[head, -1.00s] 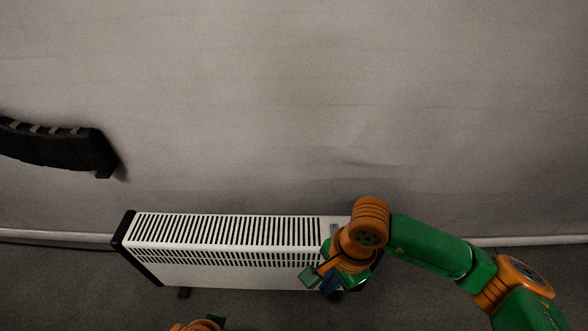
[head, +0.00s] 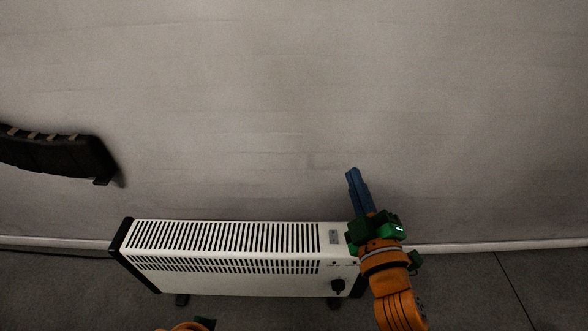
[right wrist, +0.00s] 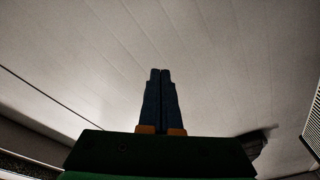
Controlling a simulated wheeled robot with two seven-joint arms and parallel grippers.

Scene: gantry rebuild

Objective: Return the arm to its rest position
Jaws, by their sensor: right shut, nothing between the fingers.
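My right gripper (head: 353,174) has blue fingers and a green body. It is shut and empty, and in the head view its fingers point up the picture in front of the wall, over the right end of the heater. The right wrist view also shows the two blue fingers (right wrist: 160,75) side by side with nothing between them. My right arm comes in from the bottom right. At the bottom edge of the head view a small orange and dark part of my own body shows. The left gripper's fingers are not visible.
A white panel heater (head: 220,284) with black ends and a dark knob (head: 338,286) stands on the grey floor (head: 470,295) against the wall (head: 250,100). A black slatted object (head: 55,155) is at the left. The wall area above the heater is clear.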

